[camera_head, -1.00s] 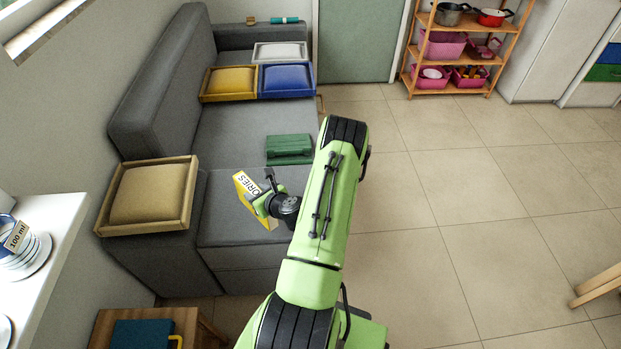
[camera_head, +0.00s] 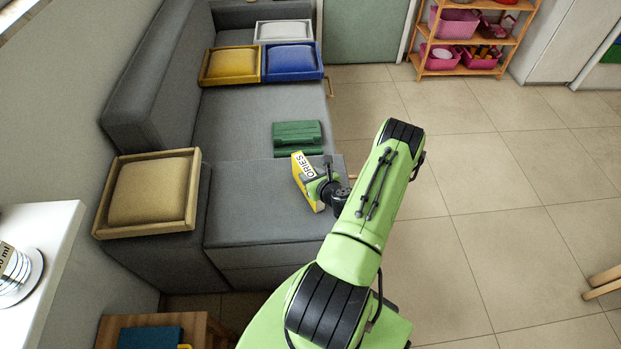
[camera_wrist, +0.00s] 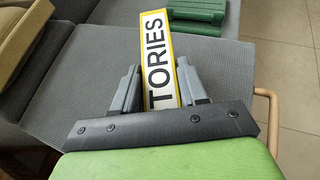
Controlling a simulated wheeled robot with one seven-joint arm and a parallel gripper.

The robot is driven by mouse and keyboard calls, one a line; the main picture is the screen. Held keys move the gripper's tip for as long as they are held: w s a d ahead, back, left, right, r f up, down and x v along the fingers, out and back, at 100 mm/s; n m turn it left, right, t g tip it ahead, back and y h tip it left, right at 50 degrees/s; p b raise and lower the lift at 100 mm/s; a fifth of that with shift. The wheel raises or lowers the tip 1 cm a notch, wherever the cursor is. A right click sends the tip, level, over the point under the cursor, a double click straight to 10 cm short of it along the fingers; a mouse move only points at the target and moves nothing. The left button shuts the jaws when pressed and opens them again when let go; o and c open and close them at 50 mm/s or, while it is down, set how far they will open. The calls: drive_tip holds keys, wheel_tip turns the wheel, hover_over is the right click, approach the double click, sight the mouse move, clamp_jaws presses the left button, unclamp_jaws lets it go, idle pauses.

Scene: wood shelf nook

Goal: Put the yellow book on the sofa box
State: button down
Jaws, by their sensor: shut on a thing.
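The yellow book (camera_head: 303,172) has a white spine with black letters, partly hidden by my gripper. My gripper (camera_head: 318,186) is shut on the book and holds it over the grey box-like front section of the sofa, the likely sofa box (camera_head: 262,222). In the wrist view the book (camera_wrist: 160,62) stands between my two fingers (camera_wrist: 160,92), with its spine facing the camera and the letters "TORIES" showing. The sofa box top (camera_wrist: 90,75) spreads out below and around it. I cannot tell whether the book touches that surface.
A green case (camera_head: 298,137) lies on the sofa just beyond the book. A tan cushion in a wooden tray (camera_head: 147,192) sits on the left armrest. Yellow (camera_head: 231,65), blue (camera_head: 291,62) and white (camera_head: 284,31) cushion trays stand at the back. The sofa box's left part is clear.

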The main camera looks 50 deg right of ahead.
drive_tip(key=c, duration=0.6)
unclamp_jaws()
drive_tip(key=shift+f, duration=0.15)
